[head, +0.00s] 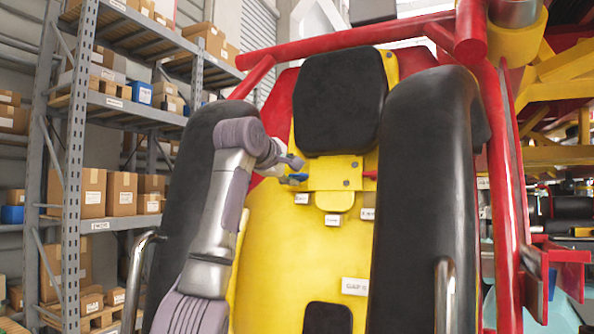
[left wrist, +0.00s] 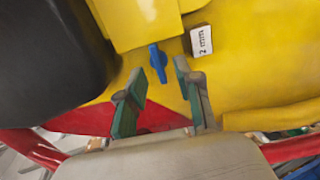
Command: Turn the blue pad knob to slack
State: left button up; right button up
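The blue pad knob (left wrist: 158,62) is a small blue bar-shaped handle on the yellow panel of the seat. In the head view the blue knob (head: 299,176) is partly covered by my left gripper (head: 291,167). In the left wrist view my left gripper (left wrist: 160,70) is open, with its two green-faced fingers spread. The knob shows in line with the gap, at or just beyond the fingertips. Nothing is visibly gripped, and I cannot tell whether a finger touches the knob. My right gripper is in neither view.
A white label reading "2 mm" (left wrist: 201,40) sits beside the knob. A red knob (head: 369,174) is across the yellow bracket. Black side pads (head: 425,190) and a headrest (head: 340,100) flank the panel. Red frame tubes (head: 507,200) stand at right; shelving (head: 75,170) stands at left.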

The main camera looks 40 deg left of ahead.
aim_at(298, 176)
pick_arm(q)
jog(key=p+x, duration=0.1)
jog(key=x, duration=0.2)
jog(key=shift+w, duration=0.1)
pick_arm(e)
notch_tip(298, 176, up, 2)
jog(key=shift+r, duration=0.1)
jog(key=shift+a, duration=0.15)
pick_arm(q)
grip_shut()
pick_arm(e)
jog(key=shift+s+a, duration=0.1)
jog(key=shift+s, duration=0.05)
pick_arm(q)
jog(key=shift+w, duration=0.1)
